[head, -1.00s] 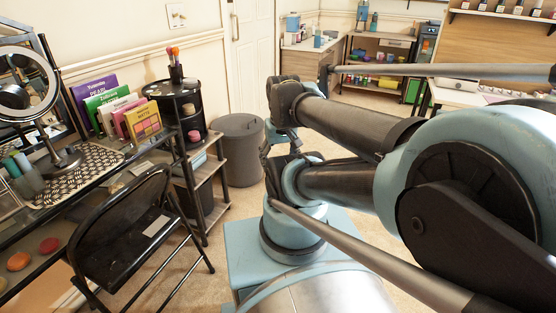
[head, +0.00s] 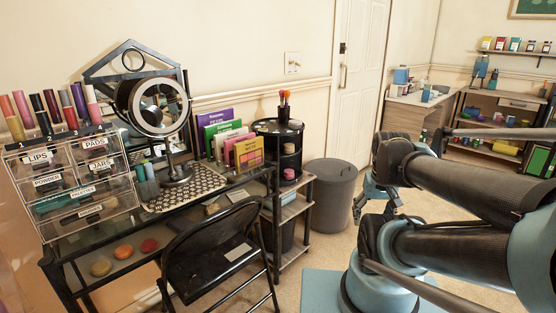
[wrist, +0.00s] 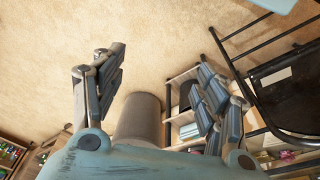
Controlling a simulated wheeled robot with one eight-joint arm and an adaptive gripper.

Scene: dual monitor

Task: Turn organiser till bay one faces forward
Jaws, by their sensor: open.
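A round black tiered organiser (head: 279,150) stands on the small shelf unit right of the desk in the head view, with brushes in a cup on top and a pink item on a lower tier. No bay number is readable on it. My gripper (wrist: 162,62) is open and empty above the floor in the wrist view. In the head view my gripper (head: 385,197) is right of the bin, apart from both organisers.
A grey bin (head: 333,195) stands between my arm and the shelf unit (head: 290,212). A black folding chair (head: 215,245) stands before the desk. Carpet is clear beside the bin.

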